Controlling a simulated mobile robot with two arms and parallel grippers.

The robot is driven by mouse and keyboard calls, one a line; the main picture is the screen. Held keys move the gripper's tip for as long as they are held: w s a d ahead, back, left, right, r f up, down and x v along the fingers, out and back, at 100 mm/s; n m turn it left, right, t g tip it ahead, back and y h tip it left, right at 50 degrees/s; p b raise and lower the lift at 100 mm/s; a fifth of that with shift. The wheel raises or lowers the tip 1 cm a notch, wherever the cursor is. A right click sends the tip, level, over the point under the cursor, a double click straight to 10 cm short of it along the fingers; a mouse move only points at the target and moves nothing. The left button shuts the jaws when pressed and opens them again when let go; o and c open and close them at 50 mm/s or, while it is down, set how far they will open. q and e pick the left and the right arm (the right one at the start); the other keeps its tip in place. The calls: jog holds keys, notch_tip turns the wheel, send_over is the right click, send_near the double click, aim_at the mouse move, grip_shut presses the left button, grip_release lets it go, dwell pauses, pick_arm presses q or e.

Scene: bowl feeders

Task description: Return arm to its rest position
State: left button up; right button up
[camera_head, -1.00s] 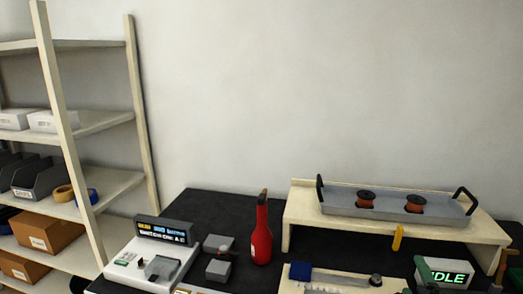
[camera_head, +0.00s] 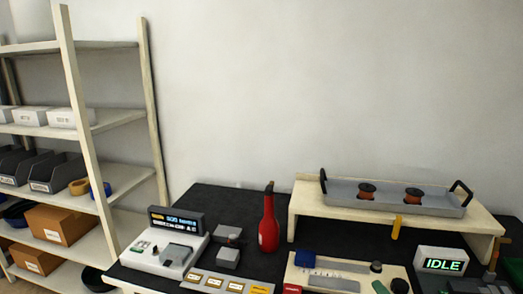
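Neither of my arms nor their grippers shows in the head view. The black-topped table (camera_head: 205,197) carries a white device (camera_head: 160,254) with a lit display (camera_head: 176,221). Small grey blocks (camera_head: 228,257) sit beside it. A red bottle (camera_head: 268,228) stands upright in the middle. A sign (camera_head: 442,262) at the right front reads IDLE in green.
A raised pale shelf (camera_head: 300,203) holds a grey tray (camera_head: 388,199) with two reddish-brown spools. A pale board (camera_head: 345,271) with small parts lies in front. A labelled strip (camera_head: 228,284) lies at the front. A storage rack (camera_head: 85,140) with boxes and bins stands at left.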

jog(key=s+a+f+n+g+y, duration=0.1)
jog(key=s+a+f+n+g, duration=0.25)
jog(key=s, duration=0.25)
jog(key=s+a+f+n+g+y, duration=0.1)
jog(key=s+a+f+n+g, duration=0.15)
jog(key=s+a+n, duration=0.25)
jog(key=s+a+f+n+g+h, duration=0.25)
jog(key=s+n+g, duration=0.3)
jog(key=s, duration=1.25)
notch_tip(320, 180, down, 27)
jog(key=s+n+g, duration=0.1)
jog(key=s+g, duration=0.1)
jog(key=s, duration=0.1)
jog(key=s+d+f, duration=0.3)
jog(key=s+f, duration=1.3)
jog(key=shift+g, duration=0.35)
